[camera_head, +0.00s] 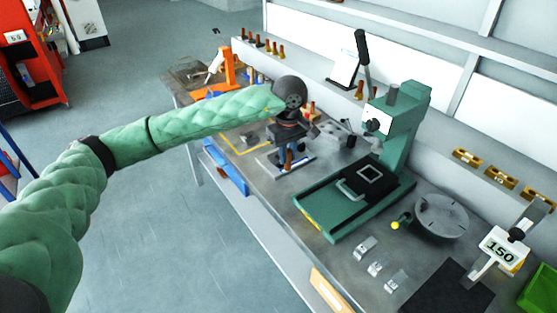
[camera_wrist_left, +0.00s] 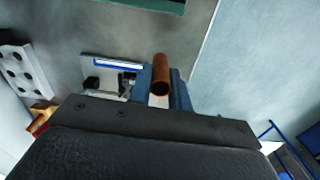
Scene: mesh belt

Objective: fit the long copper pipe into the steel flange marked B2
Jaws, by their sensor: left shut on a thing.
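My left gripper (camera_head: 290,142) is over the bench, below the dark round wrist at the end of the green-sleeved arm. It is shut on a copper pipe (camera_wrist_left: 160,76), whose brown end shows past the dark gripper body in the left wrist view. A blue part and a pale plate with a blue strip (camera_wrist_left: 118,64) lie behind the pipe there. In the head view a pale base plate (camera_head: 272,166) lies under the gripper. I cannot make out a B2 mark or tell which part is the flange. My right gripper is not in view.
A green press (camera_head: 398,125) with its base stands just right of the gripper. Several copper-coloured pieces (camera_head: 259,42) stand on the back shelf. Brass blocks (camera_head: 467,157) lie on the right shelf. A round grey plate (camera_head: 441,215) and a display reading 150 (camera_head: 501,250) are at the right.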

